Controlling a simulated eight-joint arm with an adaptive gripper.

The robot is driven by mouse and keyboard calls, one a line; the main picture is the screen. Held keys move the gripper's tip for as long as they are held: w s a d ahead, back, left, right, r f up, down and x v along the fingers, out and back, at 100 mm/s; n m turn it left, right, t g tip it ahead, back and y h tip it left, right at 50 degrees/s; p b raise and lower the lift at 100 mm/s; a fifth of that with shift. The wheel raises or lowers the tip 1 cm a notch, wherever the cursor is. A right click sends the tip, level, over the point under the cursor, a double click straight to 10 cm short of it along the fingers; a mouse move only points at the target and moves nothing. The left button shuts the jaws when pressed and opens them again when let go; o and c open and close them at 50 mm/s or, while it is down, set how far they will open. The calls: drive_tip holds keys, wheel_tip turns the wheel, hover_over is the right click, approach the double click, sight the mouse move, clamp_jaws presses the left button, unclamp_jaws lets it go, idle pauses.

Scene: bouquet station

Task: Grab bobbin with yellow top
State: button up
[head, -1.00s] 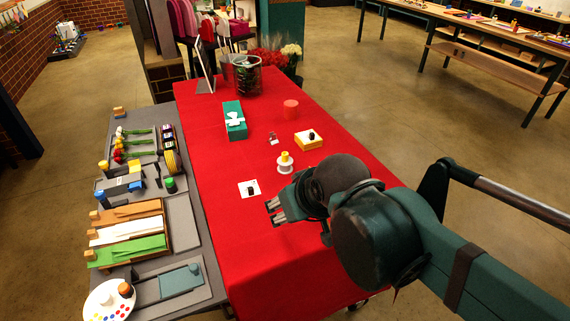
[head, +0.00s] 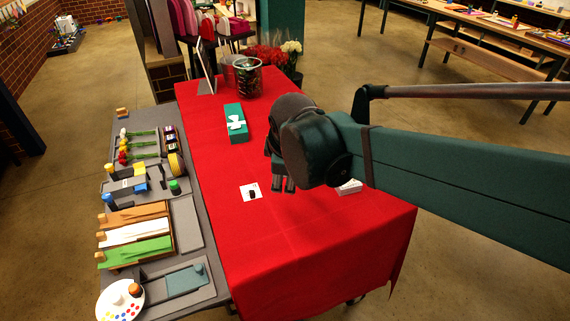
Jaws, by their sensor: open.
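The bobbin with the yellow top does not show now; my gripper and arm cover the part of the red table where it stood in the earlier head view. My gripper (head: 283,187) is over the middle of the red-covered table (head: 270,240), its fingers pointing down and open. I see nothing between the fingertips. Their height above the cloth is hard to tell.
A white card with a black item (head: 251,192) lies left of my gripper. A teal box with a white bow (head: 236,123) is farther back, and a glass container (head: 248,77) stands at the far end. A whitish object (head: 350,187) shows below my arm. The front cloth is clear.

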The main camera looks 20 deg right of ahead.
drive_tip(key=w+d+n+g+h+p, duration=0.2)
drive_tip(key=w+n+p, duration=0.3)
drive_tip(key=w+n, duration=0.7)
drive_tip(key=shift+d+f+n+p, duration=0.35)
drive_tip(key=shift+d+n+p, duration=0.05)
drive_tip(key=shift+d+n, duration=0.25)
drive_tip(key=shift+f, duration=0.1)
drive_tip(key=shift+x, duration=1.2)
drive_tip(key=shift+d+f, duration=0.1)
drive_tip(key=shift+d, duration=0.05)
drive_tip(key=shift+b+x, duration=0.8)
drive_tip(key=shift+x, duration=1.7)
drive_tip(key=shift+d, duration=0.1)
drive_tip(key=c, duration=0.9)
